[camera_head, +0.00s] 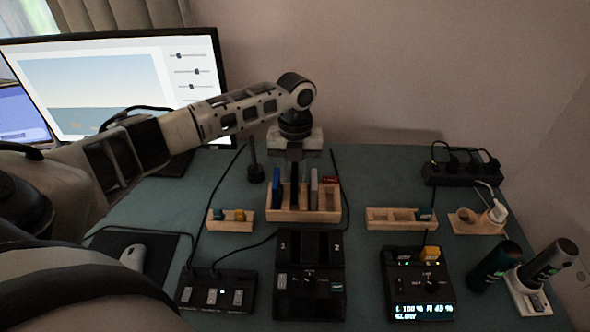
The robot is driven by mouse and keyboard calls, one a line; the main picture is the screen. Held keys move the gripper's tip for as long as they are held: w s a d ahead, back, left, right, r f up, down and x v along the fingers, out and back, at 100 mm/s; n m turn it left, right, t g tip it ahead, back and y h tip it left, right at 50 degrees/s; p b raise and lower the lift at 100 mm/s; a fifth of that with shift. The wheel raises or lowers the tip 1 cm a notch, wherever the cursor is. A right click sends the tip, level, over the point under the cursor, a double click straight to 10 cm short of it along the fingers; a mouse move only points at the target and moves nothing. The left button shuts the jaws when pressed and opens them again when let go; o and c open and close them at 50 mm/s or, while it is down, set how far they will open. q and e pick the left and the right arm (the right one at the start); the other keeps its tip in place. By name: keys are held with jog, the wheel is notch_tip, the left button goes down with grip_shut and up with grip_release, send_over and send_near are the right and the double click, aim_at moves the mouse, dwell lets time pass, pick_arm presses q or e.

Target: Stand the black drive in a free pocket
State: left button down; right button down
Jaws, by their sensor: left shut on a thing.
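My left gripper (294,158) comes down over the wooden rack (305,215) at the table's middle, fingers pointing down. It is shut on the black drive (294,178), which stands upright at the rack. Its lower end is hidden among the dividers, so I cannot tell whether it rests on the pocket floor. A blue drive (277,188) stands in the rack to its left and a grey drive (313,188) to its right. A dark red piece (330,180) shows at the rack's right back. My right gripper is not in view.
A black two-slot dock (309,275) stands in front of the rack. Small wooden trays stand left (230,226) and right (390,225). A device with a lit display (418,285), a hub (217,290), bottles, a power strip (460,167) and cables crowd the table.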

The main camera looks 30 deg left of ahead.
pick_arm(q)
jog(key=shift+f+b, duration=1.15)
jog(key=shift+f, duration=1)
jog(key=c, duration=1.3)
grip_release()
jog(key=shift+c, duration=0.2)
jog(key=r, duration=0.5)
jog(key=w+r, duration=0.1)
jog(key=r, duration=0.4)
jog(key=a+r+b, duration=0.1)
jog(key=r, duration=0.4)
jog(key=shift+w, duration=0.3)
jog(key=shift+r, duration=0.45)
